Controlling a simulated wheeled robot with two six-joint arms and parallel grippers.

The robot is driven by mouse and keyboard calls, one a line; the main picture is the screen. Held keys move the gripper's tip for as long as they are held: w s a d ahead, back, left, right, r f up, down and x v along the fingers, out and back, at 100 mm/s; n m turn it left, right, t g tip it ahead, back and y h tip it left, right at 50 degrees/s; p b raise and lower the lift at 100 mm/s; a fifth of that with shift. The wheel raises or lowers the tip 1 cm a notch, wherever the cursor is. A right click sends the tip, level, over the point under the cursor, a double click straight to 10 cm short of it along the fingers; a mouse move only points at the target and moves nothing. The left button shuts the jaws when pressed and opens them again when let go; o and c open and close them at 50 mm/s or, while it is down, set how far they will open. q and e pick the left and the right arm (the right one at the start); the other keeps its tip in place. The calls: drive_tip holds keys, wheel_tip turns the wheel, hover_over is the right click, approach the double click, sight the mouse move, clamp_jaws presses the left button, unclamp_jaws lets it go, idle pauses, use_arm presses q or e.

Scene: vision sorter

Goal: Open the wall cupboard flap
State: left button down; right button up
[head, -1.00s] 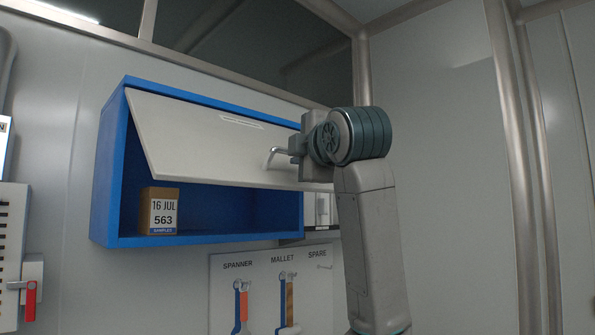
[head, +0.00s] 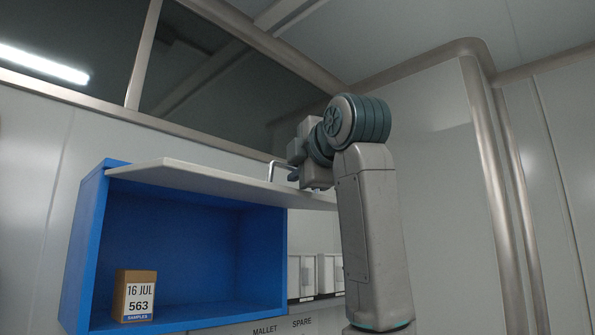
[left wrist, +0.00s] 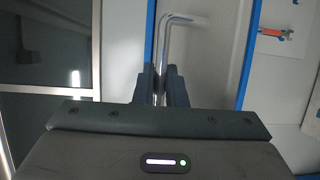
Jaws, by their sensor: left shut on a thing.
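The blue wall cupboard (head: 73,262) is on the wall at the left in the head view. Its pale flap (head: 205,181) is hinged at the top and stands raised, close to level, so the inside shows. The metal bar handle (head: 271,170) is at the flap's right part; it also shows in the left wrist view (left wrist: 163,52). My left gripper (head: 293,174) is at the handle. In the left wrist view its fingers (left wrist: 161,84) are shut around the bar. My right gripper is not in view.
A brown box (head: 135,296) labelled 16 JUL 563 stands on the cupboard floor at the left. Pale bins (head: 316,275) sit right of the cupboard, partly behind my arm. A tool board (head: 285,326) shows below. A metal rail and dark window (head: 205,75) are above.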

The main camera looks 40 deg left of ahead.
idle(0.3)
use_arm(q)
drive_tip(key=c, duration=1.8)
unclamp_jaws()
drive_tip(key=shift+a, duration=0.25)
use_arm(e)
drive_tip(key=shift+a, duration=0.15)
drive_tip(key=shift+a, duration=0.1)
